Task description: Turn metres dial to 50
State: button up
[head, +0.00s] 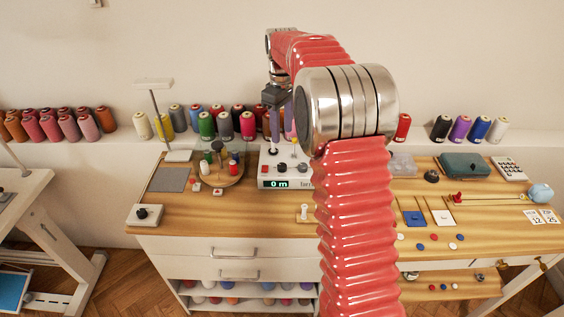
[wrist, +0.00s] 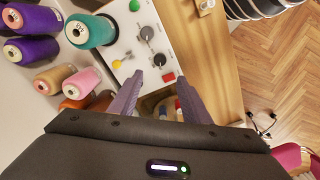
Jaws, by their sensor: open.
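A white box (head: 285,183) with a lit display reading "0 m" (head: 277,184) stands at the back of the wooden table. It also shows from above in the wrist view, its panel (wrist: 122,45) carrying two dark knobs, one nearer the top (wrist: 147,33) and one lower (wrist: 160,60). I cannot read which is the metres dial. A red button (wrist: 168,77), a green one (wrist: 143,4) and yellow parts sit on the panel too. My gripper (head: 281,136) is above the box, fingers pointing down. In the wrist view its purple fingers (wrist: 159,82) are apart with nothing between them.
Thread spools line the wall ledge behind the box, including a teal spool (wrist: 88,31) close to the panel in the wrist view. A round spool stand (head: 222,172) is left of the box. My arm hides the table's middle. The table front left of it is mostly clear.

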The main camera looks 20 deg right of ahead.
aim_at(282, 165)
notch_tip(282, 165, down, 14)
jog(key=shift+r, duration=0.15)
dwell(0.5)
jog(key=shift+c, duration=0.4)
jog(key=c, duration=1)
jog(key=shift+o, duration=0.2)
